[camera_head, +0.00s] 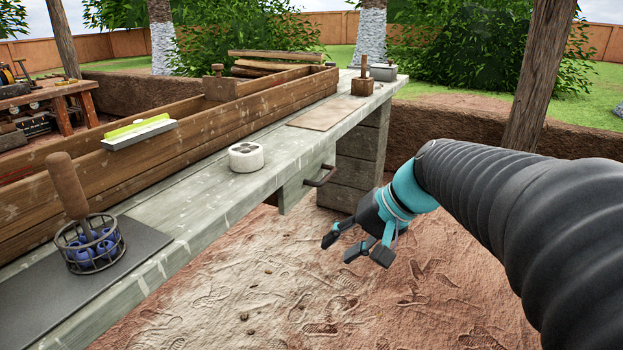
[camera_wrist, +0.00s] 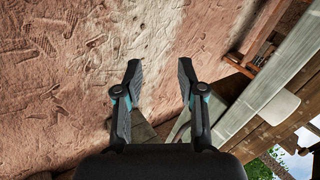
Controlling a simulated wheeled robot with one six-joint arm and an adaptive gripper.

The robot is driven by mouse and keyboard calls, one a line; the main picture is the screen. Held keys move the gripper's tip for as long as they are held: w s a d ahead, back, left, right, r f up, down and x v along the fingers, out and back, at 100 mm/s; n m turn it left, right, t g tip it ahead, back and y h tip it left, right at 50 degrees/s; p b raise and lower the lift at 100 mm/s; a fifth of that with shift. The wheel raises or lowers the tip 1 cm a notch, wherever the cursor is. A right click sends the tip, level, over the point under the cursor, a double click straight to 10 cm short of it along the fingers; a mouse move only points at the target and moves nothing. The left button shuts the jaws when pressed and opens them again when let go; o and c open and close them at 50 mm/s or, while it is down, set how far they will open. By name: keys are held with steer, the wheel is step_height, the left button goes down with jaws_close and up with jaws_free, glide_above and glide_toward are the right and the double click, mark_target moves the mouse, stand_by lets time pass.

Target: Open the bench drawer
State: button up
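The bench drawer (camera_head: 292,193) hangs under the front edge of the pale, weathered bench (camera_head: 205,195) in the head view. Its front looks close to flush with the bench edge, and a dark bar handle (camera_head: 320,179) sticks out from it. My gripper (camera_head: 355,250) is in front of the bench, lower than the handle and to its right, apart from it. In the wrist view my gripper (camera_wrist: 158,70) has its two fingers spread with nothing held between them. The bench (camera_wrist: 268,88) runs along the right there; I cannot make out the handle.
A white round block (camera_head: 246,157), a wire basket (camera_head: 90,243) with blue items and a board (camera_head: 322,115) are on the bench top. A block support (camera_head: 352,170) stands beneath the bench beyond the drawer. The dirt floor (camera_head: 270,285) in front is clear.

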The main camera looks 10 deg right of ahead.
steer(key=w+d+r+m+t+y+b, duration=0.15)
steer(key=w+d+y, duration=0.3)
steer(key=w, duration=0.65)
steer(key=m+t+y+b, duration=0.1)
steer(key=m+t+y, duration=0.1)
steer(key=t, duration=0.2)
glide_toward(330, 177)
steer(key=x, duration=1)
steer(key=shift+w+a+f, duration=0.1)
steer(key=shift+w+a, duration=0.15)
jaws_close()
